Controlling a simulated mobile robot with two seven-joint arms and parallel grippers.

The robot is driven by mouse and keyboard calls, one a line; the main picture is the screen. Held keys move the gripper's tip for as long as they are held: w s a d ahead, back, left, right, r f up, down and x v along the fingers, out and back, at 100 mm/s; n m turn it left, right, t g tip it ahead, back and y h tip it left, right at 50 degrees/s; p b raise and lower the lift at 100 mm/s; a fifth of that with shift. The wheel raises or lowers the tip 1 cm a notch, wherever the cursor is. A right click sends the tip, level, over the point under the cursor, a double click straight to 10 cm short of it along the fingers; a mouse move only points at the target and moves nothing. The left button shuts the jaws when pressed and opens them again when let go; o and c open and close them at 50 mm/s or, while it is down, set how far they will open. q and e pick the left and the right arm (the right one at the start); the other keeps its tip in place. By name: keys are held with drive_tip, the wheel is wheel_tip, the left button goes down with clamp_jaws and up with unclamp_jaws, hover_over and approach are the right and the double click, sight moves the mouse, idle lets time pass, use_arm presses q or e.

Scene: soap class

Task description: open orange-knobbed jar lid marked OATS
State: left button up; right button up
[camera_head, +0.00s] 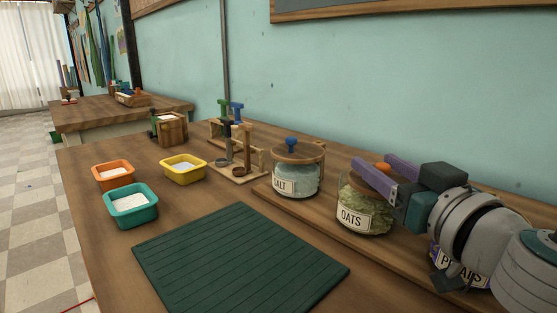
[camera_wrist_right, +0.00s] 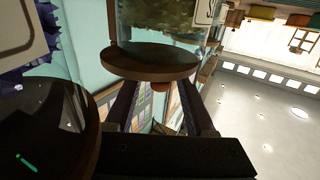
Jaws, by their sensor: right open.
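The jar marked OATS (camera_head: 352,217) stands on a wooden board, holding greenish flakes. Its round wooden lid (camera_wrist_right: 150,60) sits on the jar in the right wrist view, which shows it upside down. The orange knob (camera_head: 383,166) on the lid also shows in the wrist view (camera_wrist_right: 160,86). My right gripper (camera_head: 371,161) is open, with its purple fingers on either side of the knob; I cannot tell whether they touch it. In the head view the gripper hides much of the lid. My left gripper is not in view.
A jar marked SALT (camera_head: 296,181) with a blue knob stands left of OATS. Another labelled jar (camera_head: 467,272) is partly hidden under my right arm. A green mat (camera_head: 240,262) lies in front. Orange, yellow and teal bowls and a wooden stand (camera_head: 240,177) are farther left.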

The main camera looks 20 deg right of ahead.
drive_tip(key=s+a+b, duration=0.1)
drive_tip(key=s+b, duration=0.1)
drive_tip(key=s, duration=0.7)
drive_tip(key=shift+s+a, duration=0.4)
